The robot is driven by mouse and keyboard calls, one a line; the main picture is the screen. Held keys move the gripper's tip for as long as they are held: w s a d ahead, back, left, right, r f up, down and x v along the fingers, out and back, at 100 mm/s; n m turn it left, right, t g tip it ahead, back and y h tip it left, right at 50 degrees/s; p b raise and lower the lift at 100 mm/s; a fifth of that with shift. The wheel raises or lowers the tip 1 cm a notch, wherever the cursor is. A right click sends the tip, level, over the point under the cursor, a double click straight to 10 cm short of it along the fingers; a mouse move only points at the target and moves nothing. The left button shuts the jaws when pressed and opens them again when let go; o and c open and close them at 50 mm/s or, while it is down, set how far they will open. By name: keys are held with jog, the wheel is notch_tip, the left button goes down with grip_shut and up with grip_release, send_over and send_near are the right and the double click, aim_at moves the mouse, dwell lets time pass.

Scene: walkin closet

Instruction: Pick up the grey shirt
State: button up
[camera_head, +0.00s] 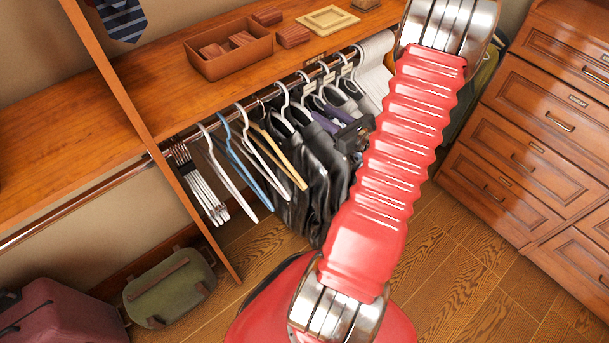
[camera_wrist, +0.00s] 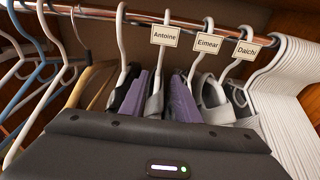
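Grey garments hang among purple and black ones on the rail. In the wrist view one grey garment (camera_wrist: 213,97) hangs by the Eimear label; another grey piece (camera_wrist: 154,104) shows below the Antoine label. I cannot tell which is the grey shirt. In the head view grey cloth (camera_head: 341,100) shows left of my gripper (camera_head: 356,134). My gripper is up at the hanging clothes, below the rail. Its dark housing covers the lower wrist view and hides the garments' lower parts. Its fingertips are hidden, so contact and opening cannot be told.
The metal rail (camera_wrist: 200,26) carries several hangers, some bare. White hangers (camera_wrist: 285,90) are bunched at the right. A wooden shelf above holds a brown box (camera_head: 228,58). Drawers (camera_head: 530,130) stand right, a green bag (camera_head: 168,288) left. Wooden floor is open between.

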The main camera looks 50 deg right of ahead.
aim_at(303, 100)
jog(key=shift+w+d+f, duration=0.1)
jog(key=shift+w+f, duration=0.05)
jog(key=shift+w, duration=0.75)
jog(key=shift+w+d+f, duration=0.1)
jog(key=shift+w, duration=0.75)
jog(key=shift+w+d+f, duration=0.1)
jog(key=shift+w+f, duration=0.05)
jog(key=shift+w, duration=0.75)
jog(key=shift+w, duration=0.15)
jog(key=shift+w+d+f, duration=0.1)
jog(key=shift+w+f, duration=0.1)
jog(key=shift+w, duration=1.05)
jog(key=shift+w+d+f, duration=0.1)
jog(key=shift+w+f, duration=0.05)
jog(key=shift+w, duration=1.05)
jog(key=shift+c, duration=0.5)
grip_shut()
